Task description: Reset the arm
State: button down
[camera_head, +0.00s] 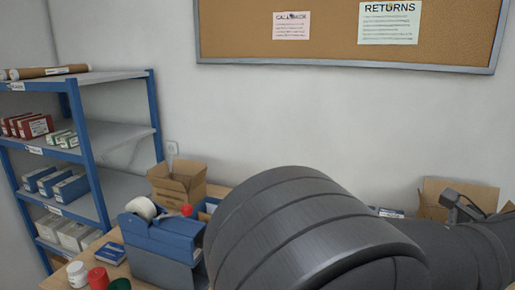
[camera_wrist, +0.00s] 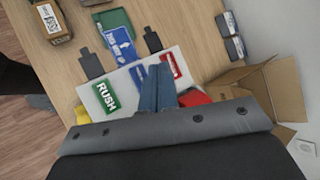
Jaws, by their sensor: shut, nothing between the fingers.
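My gripper (camera_wrist: 157,70) shows in the wrist view with its two fingers together and nothing between them. It is above a pale panel (camera_wrist: 124,84) that bears a green RUSH label (camera_wrist: 106,97) and a red label (camera_wrist: 170,65). I cannot tell its height above the panel. In the head view my large dark arm fills the lower middle and right; the gripper itself does not show there.
A wooden counter (camera_wrist: 190,22) carries a blue tape dispenser (camera_head: 160,238), an open cardboard box (camera_head: 177,187) and small jars (camera_head: 98,278). A blue shelf rack (camera_head: 92,160) stands left. A cork board (camera_head: 330,35) hangs on the wall. Another open box (camera_wrist: 235,85) lies close right of my gripper.

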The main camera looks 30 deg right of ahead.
jog(key=w+a+n+g, duration=0.25)
jog(key=w+a, duration=0.35)
jog(key=a, duration=0.3)
jog(key=w+a+n+g, duration=0.1)
jog(key=w+a+n, duration=0.3)
jog(key=w+a, duration=0.3)
jog(key=a+f+n, duration=0.3)
jog(key=a, duration=0.4)
jog(key=s+a+f+n+g, duration=0.1)
jog(key=a+f+n, duration=0.3)
jog(key=a, duration=0.4)
jog(key=s+a+f+n+h, duration=0.1)
jog(key=a+f+n, duration=0.3)
jog(key=a, duration=0.3)
jog(key=shift+a+f, duration=0.2)
jog(key=shift+f, duration=0.05)
jog(key=s+a+f+n, duration=0.3)
jog(key=a+f+n, duration=0.2)
jog(key=f, duration=0.1)
jog(key=shift+s+h, duration=0.25)
jog(key=shift+h, duration=0.15)
